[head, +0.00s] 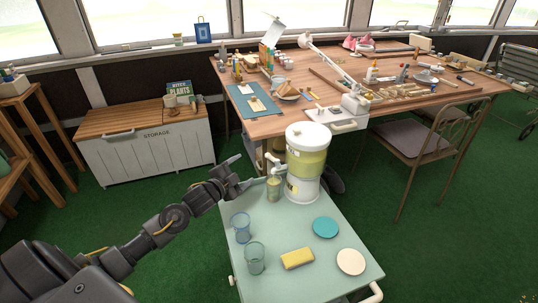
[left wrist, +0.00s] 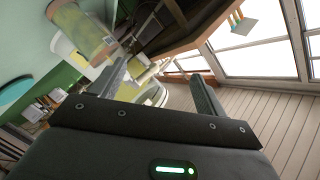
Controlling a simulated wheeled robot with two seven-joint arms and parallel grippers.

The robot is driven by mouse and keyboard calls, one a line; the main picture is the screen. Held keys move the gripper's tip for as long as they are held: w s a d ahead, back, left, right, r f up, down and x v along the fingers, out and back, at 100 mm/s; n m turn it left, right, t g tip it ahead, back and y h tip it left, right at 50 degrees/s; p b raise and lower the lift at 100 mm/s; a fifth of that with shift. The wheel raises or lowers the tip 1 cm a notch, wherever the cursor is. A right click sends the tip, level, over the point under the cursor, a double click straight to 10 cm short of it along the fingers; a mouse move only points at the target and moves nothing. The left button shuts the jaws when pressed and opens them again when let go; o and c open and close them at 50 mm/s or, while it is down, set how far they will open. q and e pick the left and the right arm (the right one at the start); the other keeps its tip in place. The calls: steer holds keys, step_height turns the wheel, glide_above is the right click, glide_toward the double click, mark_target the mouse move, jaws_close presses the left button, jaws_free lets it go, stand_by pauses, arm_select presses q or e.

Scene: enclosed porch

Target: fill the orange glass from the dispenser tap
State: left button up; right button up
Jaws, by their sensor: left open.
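The drink dispenser (head: 306,158) stands at the back of the pale green cart, with yellow liquid in its clear tank. Its tap (head: 272,163) faces left. A yellowish-tinted glass (head: 274,189), apparently the orange one, stands upright below the tap; how full it is I cannot tell. In the left wrist view a tinted glass (left wrist: 82,30) shows at the upper left, outside the fingers. My left gripper (head: 252,170) is open and empty just left of the tap, above the glass's rim level. Its spread fingers (left wrist: 160,84) show in the wrist view. My right gripper is not in view.
On the cart (head: 287,231) stand a blue glass (head: 241,228) and a teal glass (head: 255,258), beside a yellow sponge (head: 297,258), a teal coaster (head: 326,228) and a cream coaster (head: 351,262). A cluttered wooden table (head: 300,85) stands behind. Green floor lies left.

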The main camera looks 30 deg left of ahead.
mark_target(271, 156)
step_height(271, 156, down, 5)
arm_select(q)
steer(key=w+d+n+h, duration=0.1)
steer(key=w+n, duration=0.1)
steer(key=w+d+n+h, duration=0.2)
steer(key=w, duration=0.1)
steer(key=w+d+n+h, duration=0.2)
steer(key=w+n, duration=0.1)
steer(key=shift+w+d+r+t+b, duration=0.2)
steer(key=shift+d+r+t+b, duration=0.1)
steer(key=shift+r+b, duration=0.1)
steer(key=shift+w, duration=0.1)
steer(key=c, duration=0.9)
steer(key=shift+f, duration=0.1)
steer(key=m+g+h+b, duration=0.1)
steer(key=h+b, duration=0.1)
steer(key=w+m+g+h+b, duration=0.1)
steer(key=m+h+b, duration=0.1)
steer(key=m+g+h+b, duration=0.1)
steer(key=h+b, duration=0.1)
steer(key=shift+w+d+g, duration=0.15)
steer(key=shift+w+g, duration=0.1)
steer(key=shift+g, duration=0.05)
steer(key=shift+m, duration=0.3)
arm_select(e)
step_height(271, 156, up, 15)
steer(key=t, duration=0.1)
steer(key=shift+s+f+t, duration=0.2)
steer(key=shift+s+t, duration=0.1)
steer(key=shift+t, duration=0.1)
